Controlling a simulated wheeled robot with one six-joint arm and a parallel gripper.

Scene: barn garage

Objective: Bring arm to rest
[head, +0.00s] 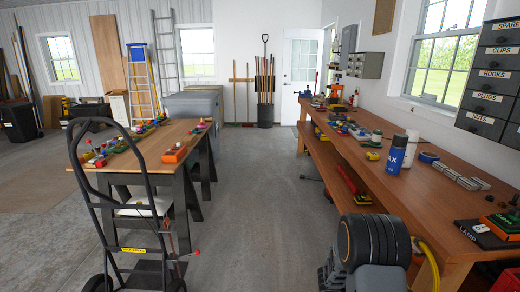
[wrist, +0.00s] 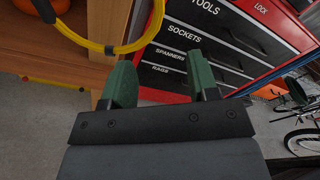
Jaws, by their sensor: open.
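My gripper (wrist: 161,78) shows in the wrist view with its two green fingers apart and nothing between them. Past the fingertips stands a red tool cabinet with dark drawers (wrist: 205,42), labelled sockets, spanners and rags. A yellow hose or cable (wrist: 118,47) loops just above the left finger, beside a wooden bench leg (wrist: 102,35). I cannot tell whether the finger touches the hose. The gripper's fingers are not seen in the head view.
A long workbench (head: 385,183) with a lower shelf runs along the right wall. A black hand truck (head: 108,225) stands front left, before a wooden table (head: 143,152) bearing small items. The concrete floor (head: 265,185) between them is clear. A bicycle (wrist: 298,120) shows at right in the wrist view.

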